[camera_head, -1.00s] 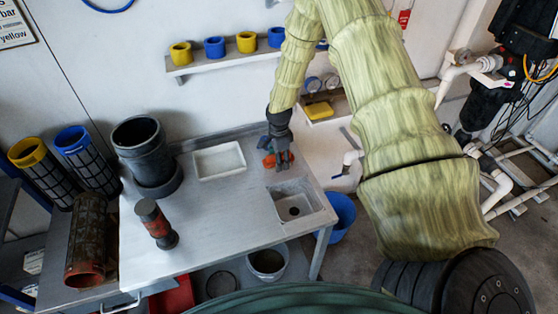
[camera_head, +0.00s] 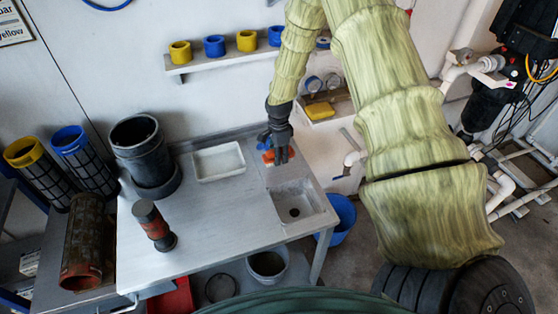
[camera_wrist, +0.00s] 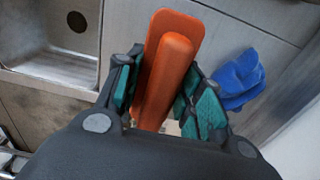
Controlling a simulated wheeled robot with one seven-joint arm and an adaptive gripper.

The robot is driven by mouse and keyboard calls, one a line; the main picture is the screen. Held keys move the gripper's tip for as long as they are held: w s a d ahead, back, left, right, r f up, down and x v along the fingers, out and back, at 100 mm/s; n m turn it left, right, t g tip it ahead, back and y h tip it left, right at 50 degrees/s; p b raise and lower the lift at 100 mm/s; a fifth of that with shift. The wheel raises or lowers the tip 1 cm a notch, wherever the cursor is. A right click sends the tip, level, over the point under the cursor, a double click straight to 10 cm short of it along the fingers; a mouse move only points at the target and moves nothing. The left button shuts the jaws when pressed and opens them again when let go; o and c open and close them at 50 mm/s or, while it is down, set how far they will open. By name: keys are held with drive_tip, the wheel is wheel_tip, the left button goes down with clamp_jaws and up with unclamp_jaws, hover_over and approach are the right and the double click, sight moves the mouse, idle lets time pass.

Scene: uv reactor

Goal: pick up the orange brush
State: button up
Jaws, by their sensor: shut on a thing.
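The orange brush (camera_wrist: 165,75) lies between the two green-padded fingers of my gripper (camera_wrist: 160,100) in the wrist view. The fingers are shut on its raised handle, and its flat orange end reaches out past the fingertips. In the head view the brush (camera_head: 268,157) shows as a small orange patch beside my gripper (camera_head: 277,157), above the back right of the metal table. I cannot tell whether the brush still touches the table. Part of the brush is hidden by the gripper.
A blue cloth (camera_wrist: 239,79) lies close beside the gripper. A sink basin (camera_head: 296,205) is set into the table's right end. A white tray (camera_head: 218,162), a dark bucket (camera_head: 142,155) and a red-and-black cylinder (camera_head: 153,224) stand on the table. The table middle is clear.

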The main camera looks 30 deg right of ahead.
drive_tip(key=s+a+b, duration=0.1)
drive_tip(key=s+a, duration=0.2)
drive_tip(key=a, duration=0.1)
drive_tip(key=s+a+r+b, duration=0.1)
drive_tip(key=s+a+b, duration=0.1)
drive_tip(key=s+a, duration=0.1)
drive_tip(key=s+a+r+b, duration=0.1)
drive_tip(key=s+a+b, duration=0.1)
drive_tip(key=a, duration=0.3)
drive_tip(key=shift+s+a+r, duration=0.1)
drive_tip(key=shift+s+a, duration=0.3)
drive_tip(key=shift+s, duration=0.4)
